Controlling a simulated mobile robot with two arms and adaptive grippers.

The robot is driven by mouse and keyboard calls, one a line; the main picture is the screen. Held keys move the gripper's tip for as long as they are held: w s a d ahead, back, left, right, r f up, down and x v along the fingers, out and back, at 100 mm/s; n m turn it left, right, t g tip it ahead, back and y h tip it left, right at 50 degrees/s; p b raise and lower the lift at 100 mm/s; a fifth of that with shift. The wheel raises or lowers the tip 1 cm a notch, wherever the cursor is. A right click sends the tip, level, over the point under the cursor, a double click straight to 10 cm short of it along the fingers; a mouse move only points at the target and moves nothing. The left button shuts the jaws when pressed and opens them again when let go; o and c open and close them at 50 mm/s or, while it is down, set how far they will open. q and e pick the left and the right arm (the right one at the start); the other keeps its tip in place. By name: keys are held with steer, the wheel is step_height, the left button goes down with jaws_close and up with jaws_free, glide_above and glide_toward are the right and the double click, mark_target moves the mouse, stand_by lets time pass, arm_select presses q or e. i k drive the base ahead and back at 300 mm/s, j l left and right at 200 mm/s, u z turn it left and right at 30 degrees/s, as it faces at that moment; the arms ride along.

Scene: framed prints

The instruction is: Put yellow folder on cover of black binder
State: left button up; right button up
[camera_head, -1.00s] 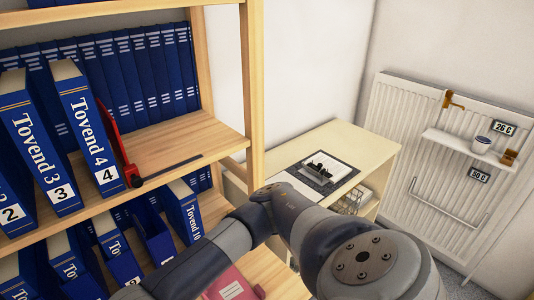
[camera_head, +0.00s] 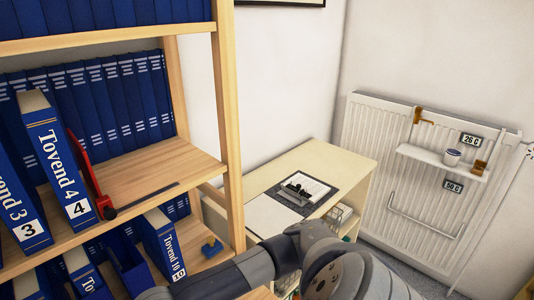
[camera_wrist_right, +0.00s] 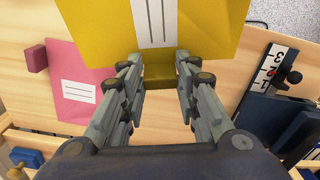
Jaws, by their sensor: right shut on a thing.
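A yellow folder (camera_wrist_right: 105,25) with a white striped label fills the top of the right wrist view. My right gripper (camera_wrist_right: 160,78) is shut on the folder's near edge. In the head view, an open black binder (camera_head: 328,198) with metal rings and white paper lies on the pale desk at the corner. My right arm crosses the bottom of the head view; its gripper and the yellow folder are hidden there. My left gripper is in neither view.
A wooden shelf (camera_head: 228,120) with several blue binders stands at left. In the right wrist view, a pink folder (camera_wrist_right: 72,65) lies on wood at left and a dark numbered binder (camera_wrist_right: 262,92) stands at right. A white radiator (camera_head: 385,130) is on the wall.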

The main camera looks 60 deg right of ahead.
mark_target(267, 216)
steer(key=k+l, duration=0.1)
steer(key=l, duration=0.3)
steer(key=l+u, duration=0.1)
steer(key=l, duration=0.25)
steer(key=k+l, duration=0.15)
steer(key=l, duration=0.25)
steer(key=k+l, duration=0.1)
steer(key=l, duration=0.25)
steer(key=u, duration=0.05)
